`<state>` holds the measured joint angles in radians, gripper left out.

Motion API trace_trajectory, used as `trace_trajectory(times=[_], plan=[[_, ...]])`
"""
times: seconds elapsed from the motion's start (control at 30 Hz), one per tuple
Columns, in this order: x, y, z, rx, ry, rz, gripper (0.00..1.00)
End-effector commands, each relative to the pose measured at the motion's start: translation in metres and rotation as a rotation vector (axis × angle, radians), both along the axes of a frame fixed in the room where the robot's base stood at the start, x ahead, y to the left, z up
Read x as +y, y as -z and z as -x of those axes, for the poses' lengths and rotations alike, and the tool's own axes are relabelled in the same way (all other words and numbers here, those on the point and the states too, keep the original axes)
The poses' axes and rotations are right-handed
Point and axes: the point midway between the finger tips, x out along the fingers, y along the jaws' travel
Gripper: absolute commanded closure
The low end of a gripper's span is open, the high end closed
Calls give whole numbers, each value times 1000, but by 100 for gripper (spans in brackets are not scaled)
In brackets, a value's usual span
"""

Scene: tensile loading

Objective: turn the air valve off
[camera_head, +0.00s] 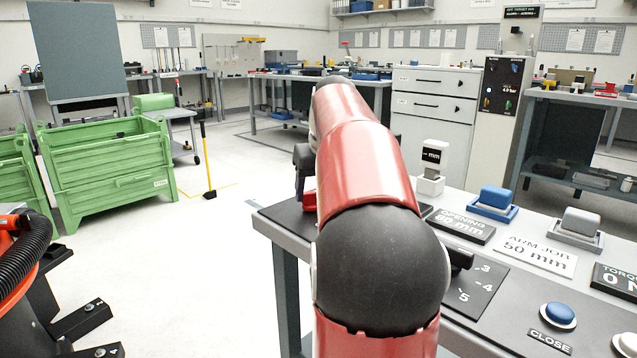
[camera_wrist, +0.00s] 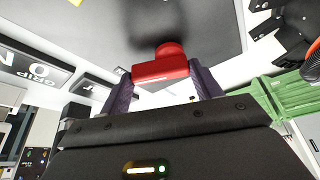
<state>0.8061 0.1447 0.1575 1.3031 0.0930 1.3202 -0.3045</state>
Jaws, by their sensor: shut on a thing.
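A red block-like handle with a rounded red hub behind it, which looks like the air valve (camera_wrist: 165,68), shows in the wrist view in front of a dark grey surface. My gripper (camera_wrist: 163,82) has one dark finger at each side of the red handle and is shut on it. In the head view my red arm covers most of the work spot. A small red part of the valve (camera_head: 309,201) shows left of the arm, at the bench's left end, with my dark gripper (camera_head: 303,165) just above it. The handle's exact angle is hard to tell.
The bench (camera_head: 280,228) carries a blue-topped switch (camera_head: 494,197), a grey-topped switch (camera_head: 580,221), a blue round button (camera_head: 558,315), a white gauge marked mm (camera_head: 431,165) and several label plates. A green crate (camera_head: 110,170) stands on the floor at left.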

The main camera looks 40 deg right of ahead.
Motion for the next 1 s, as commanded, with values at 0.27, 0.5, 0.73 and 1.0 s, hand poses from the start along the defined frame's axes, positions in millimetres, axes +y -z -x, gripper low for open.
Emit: trace_trajectory(times=[0.27, 0.5, 0.73, 1.0], plan=[[5, -4, 2, -1, 259, 3, 59], [8, -4, 3, -1, 486, 3, 59], [11, -3, 4, -1, 703, 3, 59], [14, -3, 4, -2, 928, 2, 59]])
